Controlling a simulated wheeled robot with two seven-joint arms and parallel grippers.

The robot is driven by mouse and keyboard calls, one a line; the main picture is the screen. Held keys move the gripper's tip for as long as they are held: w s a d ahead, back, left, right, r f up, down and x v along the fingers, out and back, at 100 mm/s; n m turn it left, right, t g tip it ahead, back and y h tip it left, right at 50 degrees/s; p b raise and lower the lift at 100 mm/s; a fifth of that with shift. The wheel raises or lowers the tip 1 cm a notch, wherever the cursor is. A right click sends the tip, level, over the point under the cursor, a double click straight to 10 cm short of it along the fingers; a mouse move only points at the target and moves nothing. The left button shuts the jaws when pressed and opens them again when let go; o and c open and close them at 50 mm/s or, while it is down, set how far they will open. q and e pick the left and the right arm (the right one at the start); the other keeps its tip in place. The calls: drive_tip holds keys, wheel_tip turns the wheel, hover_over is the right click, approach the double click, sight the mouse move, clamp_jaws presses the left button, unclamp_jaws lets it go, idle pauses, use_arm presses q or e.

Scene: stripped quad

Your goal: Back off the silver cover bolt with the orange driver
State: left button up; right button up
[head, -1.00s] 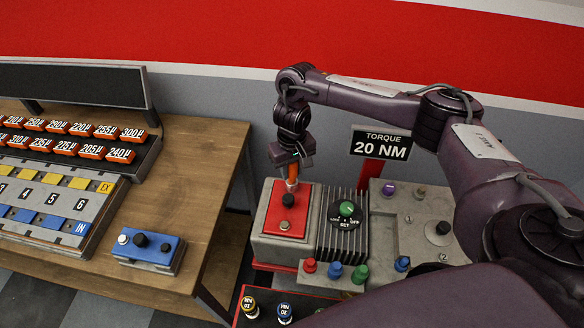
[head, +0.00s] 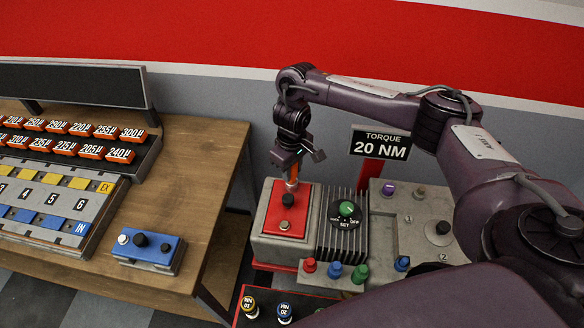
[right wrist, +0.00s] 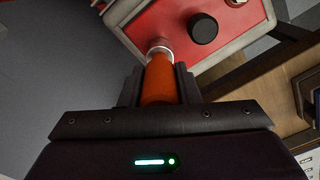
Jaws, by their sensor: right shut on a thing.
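My right gripper (head: 291,170) is shut on the orange driver (head: 293,173), which points down at the far end of the red cover plate (head: 302,215). In the right wrist view the driver (right wrist: 159,82) sits between the two dark fingers (right wrist: 159,88). Its pale metal end (right wrist: 160,48) is at the edge of the red plate; whether it touches a bolt under it is hidden. A silver bolt (head: 284,225) shows at the near end of the plate, apart from the driver. My left gripper is not in view.
A black knob (head: 288,200) stands on the red plate close to the driver. Beside it are grey fins (head: 336,245) and a dial with a green knob (head: 347,209). A sign (head: 381,145) reads torque 20 NM. A wooden bench (head: 205,180) stands left.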

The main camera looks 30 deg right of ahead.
drive_tip(key=shift+r, duration=0.1)
drive_tip(key=shift+r, duration=0.7)
drive_tip(key=m, duration=0.6)
drive_tip(key=shift+m, duration=1.7)
drive_tip(key=shift+f, duration=0.15)
drive_tip(key=shift+f, duration=0.65)
drive_tip(key=shift+n, duration=1.2)
